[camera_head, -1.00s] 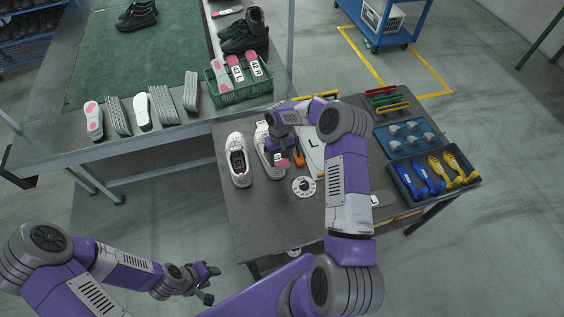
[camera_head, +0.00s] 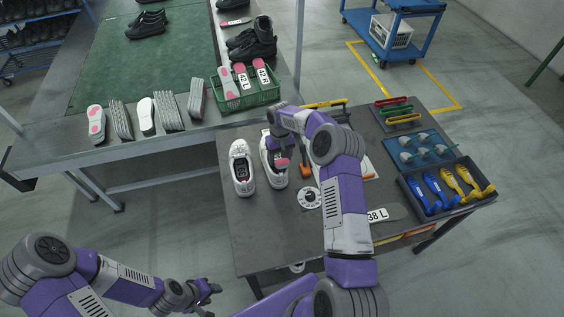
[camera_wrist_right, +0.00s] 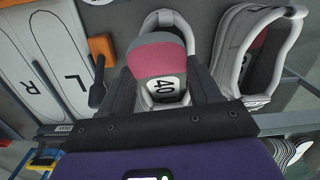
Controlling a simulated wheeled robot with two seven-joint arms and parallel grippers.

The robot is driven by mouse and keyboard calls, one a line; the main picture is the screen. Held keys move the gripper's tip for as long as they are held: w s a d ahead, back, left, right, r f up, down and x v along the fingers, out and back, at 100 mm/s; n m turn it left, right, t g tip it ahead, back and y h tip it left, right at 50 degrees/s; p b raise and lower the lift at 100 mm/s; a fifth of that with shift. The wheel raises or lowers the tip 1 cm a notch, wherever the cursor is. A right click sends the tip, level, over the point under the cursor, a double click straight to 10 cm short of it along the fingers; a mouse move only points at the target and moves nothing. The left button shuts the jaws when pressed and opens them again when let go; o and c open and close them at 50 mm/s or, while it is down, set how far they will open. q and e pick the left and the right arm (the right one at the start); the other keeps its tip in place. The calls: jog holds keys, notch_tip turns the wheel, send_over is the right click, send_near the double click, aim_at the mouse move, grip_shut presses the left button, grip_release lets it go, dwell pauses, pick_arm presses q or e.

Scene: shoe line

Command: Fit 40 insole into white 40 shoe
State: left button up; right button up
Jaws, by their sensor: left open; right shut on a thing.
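In the right wrist view my right gripper (camera_wrist_right: 164,88) is shut on a grey and pink insole (camera_wrist_right: 160,62) marked 40. The insole lies over the opening of the right white shoe (camera_wrist_right: 163,18); how deep it sits is hidden. The neighbouring white shoe (camera_wrist_right: 250,50) also shows there. My left gripper (camera_head: 207,290) is open and empty, low and off the table.
A green crate (camera_head: 256,98) with numbered insoles stands on the back bench. On the table are a round dial (camera_head: 309,197), an insole marked 38 L (camera_head: 380,215) and a dark tray (camera_head: 410,193) of blue and yellow tools.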

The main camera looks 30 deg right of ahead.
jog(key=shift+w+d+f+b, duration=0.15)
jog(key=shift+w+f+b, duration=0.15)
jog(key=shift+w+b, duration=0.25)
jog(key=shift+s+f+t+b, duration=0.15)
jog(key=shift+f+t+b, duration=0.35)
jog(key=shift+f+b, duration=0.15)
jog(key=shift+f, duration=0.1)
jog(key=o, duration=1.1)
jog(key=shift+r+p, duration=0.65)
jog(key=shift+r, duration=0.95)
